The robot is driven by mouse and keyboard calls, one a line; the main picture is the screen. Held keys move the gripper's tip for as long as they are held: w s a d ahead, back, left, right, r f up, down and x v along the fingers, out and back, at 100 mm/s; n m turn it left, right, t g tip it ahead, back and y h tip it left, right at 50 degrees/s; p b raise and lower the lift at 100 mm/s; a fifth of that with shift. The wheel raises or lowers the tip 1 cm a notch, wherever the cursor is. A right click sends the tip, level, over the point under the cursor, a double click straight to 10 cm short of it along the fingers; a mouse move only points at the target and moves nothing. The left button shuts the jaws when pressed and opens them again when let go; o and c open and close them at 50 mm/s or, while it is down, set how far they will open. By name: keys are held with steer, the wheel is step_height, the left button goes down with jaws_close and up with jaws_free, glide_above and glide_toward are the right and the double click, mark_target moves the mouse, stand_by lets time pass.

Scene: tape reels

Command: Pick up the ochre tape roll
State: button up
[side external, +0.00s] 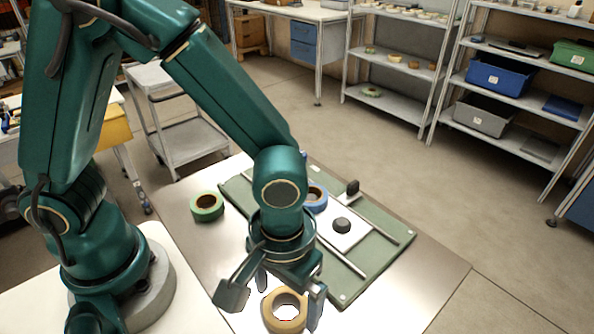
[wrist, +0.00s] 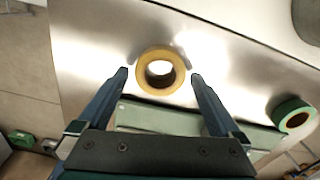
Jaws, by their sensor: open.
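The ochre tape roll (side external: 284,311) lies flat on the metal table near its front edge in the side external view. In the wrist view the ochre roll (wrist: 161,71) sits just beyond the fingertips, roughly centred between them. My gripper (side external: 280,291) is open and empty above the table, its fingers spread wide around the roll's position. In the wrist view my gripper (wrist: 159,76) shows both fingers apart, with no visible contact. The height gap between fingertips and roll is hard to tell.
A green tape roll (side external: 207,206) lies at the left of the table, and a blue tape roll (side external: 316,199) is partly behind my arm. A green mat (side external: 391,243) carries rails, a white plate (side external: 346,240) and a black knob (side external: 341,225). The table's right front is clear.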

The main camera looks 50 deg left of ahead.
steer(key=shift+f, duration=0.5)
steer(key=shift+c, duration=0.3)
steer(key=c, duration=1.1)
steer(key=shift+r, duration=0.1)
